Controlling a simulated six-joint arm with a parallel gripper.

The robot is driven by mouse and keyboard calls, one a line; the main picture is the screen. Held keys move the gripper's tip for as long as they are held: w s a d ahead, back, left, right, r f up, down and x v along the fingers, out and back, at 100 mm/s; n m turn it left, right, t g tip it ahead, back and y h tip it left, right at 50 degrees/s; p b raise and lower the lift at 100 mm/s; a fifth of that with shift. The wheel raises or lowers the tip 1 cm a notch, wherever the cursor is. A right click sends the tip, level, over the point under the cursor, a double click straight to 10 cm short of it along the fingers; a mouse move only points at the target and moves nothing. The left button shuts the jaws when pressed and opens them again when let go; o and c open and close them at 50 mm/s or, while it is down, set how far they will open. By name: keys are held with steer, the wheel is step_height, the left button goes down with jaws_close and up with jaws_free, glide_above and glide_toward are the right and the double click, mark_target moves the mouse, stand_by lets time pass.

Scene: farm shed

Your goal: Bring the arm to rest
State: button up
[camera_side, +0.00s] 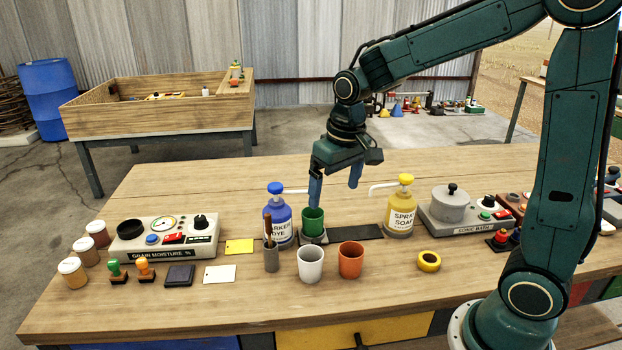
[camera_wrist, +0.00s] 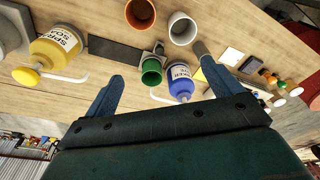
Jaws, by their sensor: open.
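My gripper (camera_side: 335,190) is open and empty, held above the back part of the wooden table (camera_side: 150,200). Its two blue fingers are spread apart, and they also show in the wrist view (camera_wrist: 168,88). Below and in front of it a green cup (camera_side: 313,222) stands on a small grey stand. The blue marker dye pump bottle (camera_side: 278,222) is just left of the cup. The yellow spray soap bottle (camera_side: 401,212) stands to the right of the gripper. The fingers appear to touch nothing.
A white cup (camera_side: 311,264) and an orange cup (camera_side: 351,260) stand at the front. A dark mat (camera_side: 355,232) lies in the middle. The table behind the bottles is mostly clear.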

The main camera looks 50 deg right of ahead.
steer(key=s+a+r+n+t, duration=0.1)
steer(key=s+r+t, duration=0.1)
steer(key=s, duration=0.7)
steer(key=s+a+r+n+t, duration=0.1)
steer(key=s+r+t, duration=0.1)
steer(key=s+r, duration=0.3)
steer(key=s, duration=0.4)
steer(key=shift+s+a, duration=0.25)
steer(key=shift+a, duration=0.1)
